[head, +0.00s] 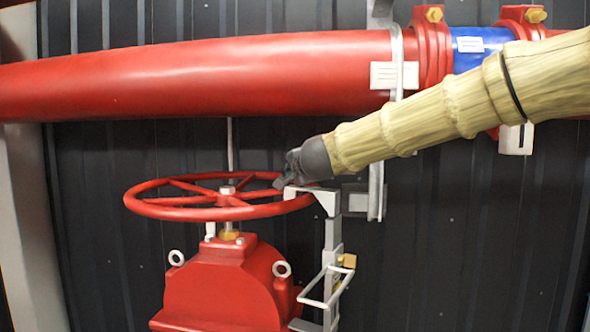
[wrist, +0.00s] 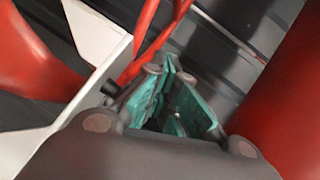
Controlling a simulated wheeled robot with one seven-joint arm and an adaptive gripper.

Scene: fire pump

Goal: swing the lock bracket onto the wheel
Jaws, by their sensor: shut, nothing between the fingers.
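The red wheel (head: 165,211) lies roughly level on its stem above the red valve body (head: 220,290). The pale grey lock bracket (head: 331,206) stands upright at the wheel's right side. Its top arm overlaps the right rim in the head view; I cannot tell whether they touch. My gripper (head: 281,180) is by the bracket's top arm at the right rim, its fingertips partly hidden. In the wrist view, my gripper (wrist: 178,82) is shut and empty, with teal finger pads. There the white bracket (wrist: 108,45) is left of the fingers and the red wheel (wrist: 149,42) is beyond them.
A thick red pipe (head: 200,80) runs across above the wheel, with a blue section (head: 468,45) at right. A brass padlock (head: 348,261) hangs on the bracket's lower part. A vertical metal support (head: 376,190) stands right of the bracket. A dark ribbed wall (head: 450,240) is behind.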

